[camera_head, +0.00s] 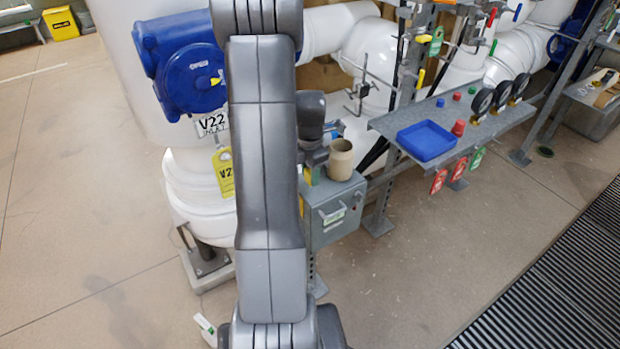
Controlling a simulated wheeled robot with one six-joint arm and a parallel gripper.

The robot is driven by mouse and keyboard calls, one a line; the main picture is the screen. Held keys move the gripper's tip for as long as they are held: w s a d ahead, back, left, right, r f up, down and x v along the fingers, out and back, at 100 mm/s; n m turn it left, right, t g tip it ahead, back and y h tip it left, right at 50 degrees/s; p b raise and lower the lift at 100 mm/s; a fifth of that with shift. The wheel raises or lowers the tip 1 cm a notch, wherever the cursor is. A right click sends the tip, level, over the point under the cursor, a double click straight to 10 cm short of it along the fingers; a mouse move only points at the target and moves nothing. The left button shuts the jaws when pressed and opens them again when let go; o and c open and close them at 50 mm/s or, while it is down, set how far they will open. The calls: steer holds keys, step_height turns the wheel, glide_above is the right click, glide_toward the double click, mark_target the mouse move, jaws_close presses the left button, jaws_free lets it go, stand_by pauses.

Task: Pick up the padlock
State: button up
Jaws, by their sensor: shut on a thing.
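My arm crosses the middle of the view from top to bottom and hides much behind it. My gripper (315,158) shows only in part, just right of the arm, pointing down over the left part of the grey box's top. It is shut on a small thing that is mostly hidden. I cannot make out the padlock clearly, so I cannot tell from the view whether the held thing is touching the box.
A tan cup (341,160) stands on the grey box (338,208), close right of my gripper. Right of it, a grey shelf (480,133) holds a blue tray (426,140), coloured knobs and gauges (482,102). White pipes and a blue valve housing (190,75) stand left.

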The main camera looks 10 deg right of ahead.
steer(key=s+a, duration=1.2)
steer(key=s, duration=0.1)
steer(key=shift+s+r+b, duration=0.2)
steer(key=shift+b, duration=0.15)
steer(key=shift+a, duration=0.1)
